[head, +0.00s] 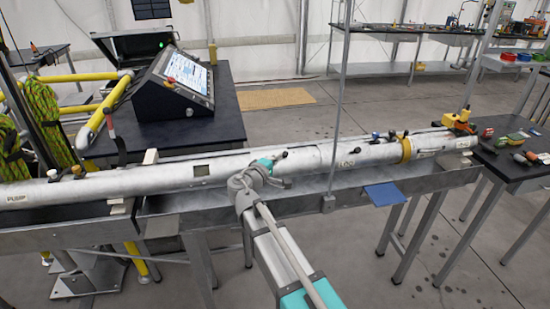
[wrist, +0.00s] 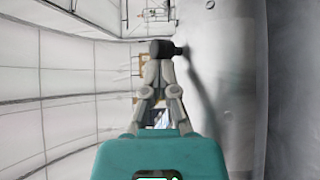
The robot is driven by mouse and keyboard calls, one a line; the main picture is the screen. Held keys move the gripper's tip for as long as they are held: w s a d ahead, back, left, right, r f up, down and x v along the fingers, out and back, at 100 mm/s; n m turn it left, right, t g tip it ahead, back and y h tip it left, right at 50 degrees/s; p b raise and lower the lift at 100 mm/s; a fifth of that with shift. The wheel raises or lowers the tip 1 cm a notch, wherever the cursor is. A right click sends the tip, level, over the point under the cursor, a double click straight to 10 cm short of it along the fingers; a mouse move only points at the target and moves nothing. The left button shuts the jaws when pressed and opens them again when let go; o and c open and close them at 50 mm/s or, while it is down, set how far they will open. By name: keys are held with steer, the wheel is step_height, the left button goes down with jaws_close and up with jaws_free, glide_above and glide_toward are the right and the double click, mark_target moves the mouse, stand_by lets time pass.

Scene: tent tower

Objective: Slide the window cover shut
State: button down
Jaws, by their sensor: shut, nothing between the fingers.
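The window cover is on the long pale pipe (head: 135,180) that runs across the head view. The window (head: 201,170) shows as a small dark rectangular opening in the pipe, left of my gripper. A black knob (head: 282,154) sticks out of the pipe to the right of the window; I take it as the cover's handle. The cover's edges are hard to make out. My gripper (wrist: 156,66) is shut and empty. In the wrist view the black knob (wrist: 163,48) lies just beyond its fingertips; I cannot tell whether they touch.
A metal trough (head: 300,196) runs under the pipe. A thin upright post (head: 338,110) stands right of my gripper. A yellow ring (head: 406,149) circles the pipe further right. A blue plate (head: 384,194) juts out in front. A console (head: 175,85) stands behind.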

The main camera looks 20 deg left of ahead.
steer(key=shift+d, duration=0.25)
steer(key=shift+a, duration=0.2)
steer(key=shift+s+a, duration=0.1)
steer(key=shift+a, duration=0.1)
steer(key=a, duration=0.1)
steer(key=s+a, duration=0.1)
steer(key=a, duration=0.1)
steer(key=shift+s, duration=0.15)
steer(key=v, duration=1)
steer(key=shift+s+a, duration=0.15)
steer(key=shift+s, duration=0.1)
